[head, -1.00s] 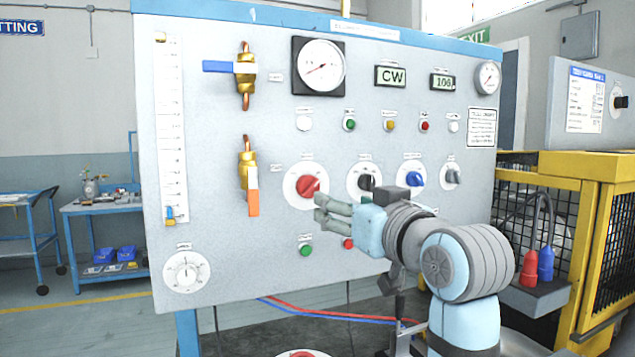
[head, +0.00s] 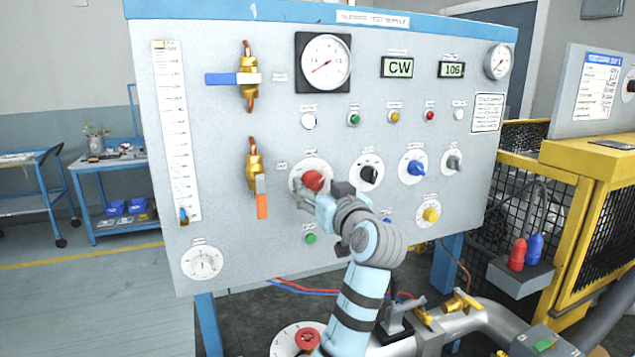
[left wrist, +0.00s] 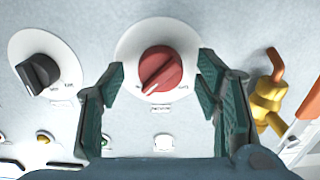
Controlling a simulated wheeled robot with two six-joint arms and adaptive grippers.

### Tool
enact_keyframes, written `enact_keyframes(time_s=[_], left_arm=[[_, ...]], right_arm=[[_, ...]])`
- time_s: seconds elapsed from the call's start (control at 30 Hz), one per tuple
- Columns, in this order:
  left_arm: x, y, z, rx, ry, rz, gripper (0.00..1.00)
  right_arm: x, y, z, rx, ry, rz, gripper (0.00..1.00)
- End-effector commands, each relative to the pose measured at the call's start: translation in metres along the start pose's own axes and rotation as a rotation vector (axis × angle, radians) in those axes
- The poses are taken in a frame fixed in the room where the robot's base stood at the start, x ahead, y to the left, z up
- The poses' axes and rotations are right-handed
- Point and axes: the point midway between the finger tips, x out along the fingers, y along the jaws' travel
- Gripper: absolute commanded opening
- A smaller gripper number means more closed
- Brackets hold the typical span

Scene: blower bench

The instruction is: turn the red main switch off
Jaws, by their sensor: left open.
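The red main switch (head: 314,181) is a round red knob on a white dial plate (head: 296,175) on the grey panel. In the left wrist view the red knob (left wrist: 160,72) lies between my fingers, and its pale pointer line slants to the lower left. My left gripper (head: 303,198) is in front of the knob's lower edge in the head view. In the left wrist view its two dark green fingers (left wrist: 161,76) are spread wide, with a gap on both sides of the knob. Whether a fingertip touches the dial plate cannot be told. The right gripper is not in view.
A black knob (head: 370,174) and a blue knob (head: 416,168) sit right of the red one. A green button (head: 310,238) is below it. A brass valve with an orange handle (head: 262,200) is close on the left. A yellow cage (head: 590,170) stands at the right.

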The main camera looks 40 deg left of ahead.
Motion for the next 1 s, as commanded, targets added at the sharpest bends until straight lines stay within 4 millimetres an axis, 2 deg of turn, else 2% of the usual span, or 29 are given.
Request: enact_keyframes(time_s=[0.13,0.37,0.67,1.0], left_arm=[[0.0110,-0.0004,-0.0004,-0.001,0.000,0.000,0.58],[0.0121,-0.0002,0.0001,-0.001,-0.001,0.000,0.58],[0.0117,0.0000,0.0000,-0.001,-0.001,0.001,0.12],[0.0117,0.0000,0.0011,-0.039,0.000,0.000,0.10]], right_arm=[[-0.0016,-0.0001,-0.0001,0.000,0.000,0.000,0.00],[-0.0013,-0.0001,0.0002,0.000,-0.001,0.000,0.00],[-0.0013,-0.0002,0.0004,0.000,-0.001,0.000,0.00],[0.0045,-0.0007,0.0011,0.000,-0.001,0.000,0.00]])
